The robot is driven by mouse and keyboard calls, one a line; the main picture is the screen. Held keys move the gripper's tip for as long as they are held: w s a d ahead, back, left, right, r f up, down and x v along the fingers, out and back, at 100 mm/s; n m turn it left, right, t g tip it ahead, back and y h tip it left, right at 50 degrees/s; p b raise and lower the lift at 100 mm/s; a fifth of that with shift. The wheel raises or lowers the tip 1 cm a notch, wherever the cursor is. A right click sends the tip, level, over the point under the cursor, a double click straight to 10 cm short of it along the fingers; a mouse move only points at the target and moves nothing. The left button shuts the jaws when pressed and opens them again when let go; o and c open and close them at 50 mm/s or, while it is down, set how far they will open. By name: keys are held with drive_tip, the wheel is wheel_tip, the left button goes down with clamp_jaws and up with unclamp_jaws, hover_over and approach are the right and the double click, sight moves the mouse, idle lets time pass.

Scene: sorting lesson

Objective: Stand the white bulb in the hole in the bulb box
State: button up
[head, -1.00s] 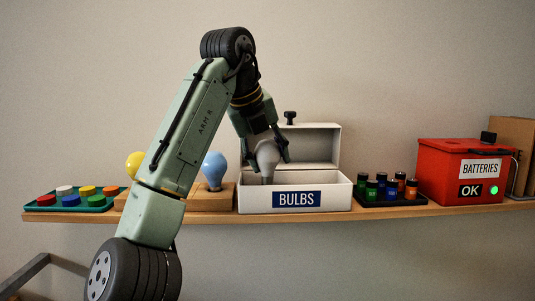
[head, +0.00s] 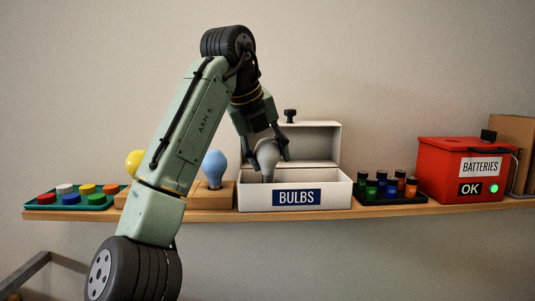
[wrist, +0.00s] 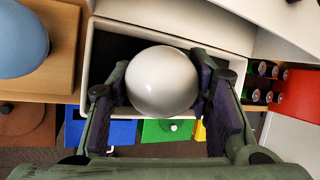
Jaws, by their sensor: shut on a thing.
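The white bulb (head: 267,154) is between the fingers of my gripper (head: 266,160), which is shut on its round glass. It is held upright, base down, over the open white bulb box (head: 225,200) marked BULBS. The lower end of its base is at the height of the box's front wall. In the wrist view the bulb's round top (wrist: 162,80) sits between the fingers, with the dark inside of the box (wrist: 115,50) around it. The hole is hidden, and I cannot tell whether the base is in it.
A blue bulb (head: 214,165) stands on a wooden block left of the box, with a yellow bulb (head: 133,163) further left. The box's raised lid (head: 318,145) stands behind. Batteries in a black tray (head: 392,200) and a red battery box (head: 440,175) are to the right.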

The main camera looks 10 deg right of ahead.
sight(267, 167)
drive_tip(key=shift+f+b, duration=0.3)
drive_tip(key=shift+f, duration=1.15)
idle(1.3)
drive_tip(key=shift+f+p, duration=0.1)
drive_tip(key=shift+p, duration=0.35)
idle(1.1)
drive_tip(key=shift+p, duration=0.3)
idle(1.7)
drive_tip(key=o, duration=0.5)
drive_tip(key=shift+c, duration=0.2)
drive_tip(key=o, duration=0.6)
idle(0.4)
